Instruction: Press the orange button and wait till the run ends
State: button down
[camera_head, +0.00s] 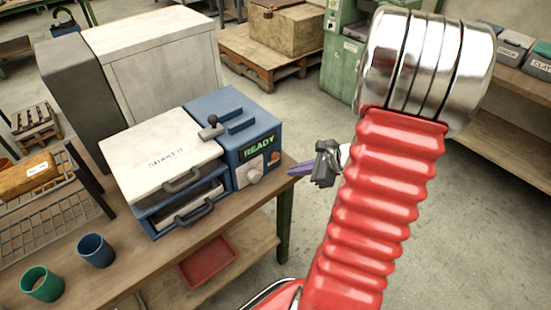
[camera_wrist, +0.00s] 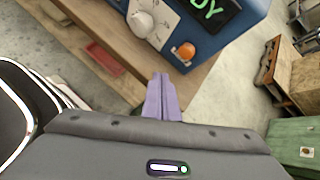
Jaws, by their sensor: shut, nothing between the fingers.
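The orange button (camera_wrist: 186,50) is a round knob on the blue front panel of the shaker, in the wrist view. The shaker (camera_head: 160,158) is a white and blue machine on the wooden bench, with a green "READY" display (camera_head: 259,146) and a white dial (camera_head: 255,172). My gripper (camera_head: 292,171) is shut and empty, just right of the machine's front corner. In the wrist view its purple fingers (camera_wrist: 161,82) are together, pointing toward the panel a little below and left of the button, apparently not touching it.
The bench (camera_head: 120,245) carries a green cup (camera_head: 42,284), a blue cup (camera_head: 96,251) and a wire rack (camera_head: 62,215). A red tray (camera_head: 208,262) lies on its lower shelf. A pallet with a box (camera_head: 288,32) and a green cabinet (camera_head: 345,60) stand behind. The floor right of the bench is clear.

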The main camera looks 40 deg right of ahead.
jog(key=shift+w, duration=2.15)
jog(key=shift+w, duration=0.1)
dwell(0.3)
jog(key=shift+w+r, duration=0.1)
jog(key=shift+w, duration=0.2)
jog(key=shift+w+a, duration=0.1)
jog(key=shift+w, duration=0.4)
dwell(1.1)
jog(key=shift+s, duration=0.95)
jog(key=shift+s, duration=2.5)
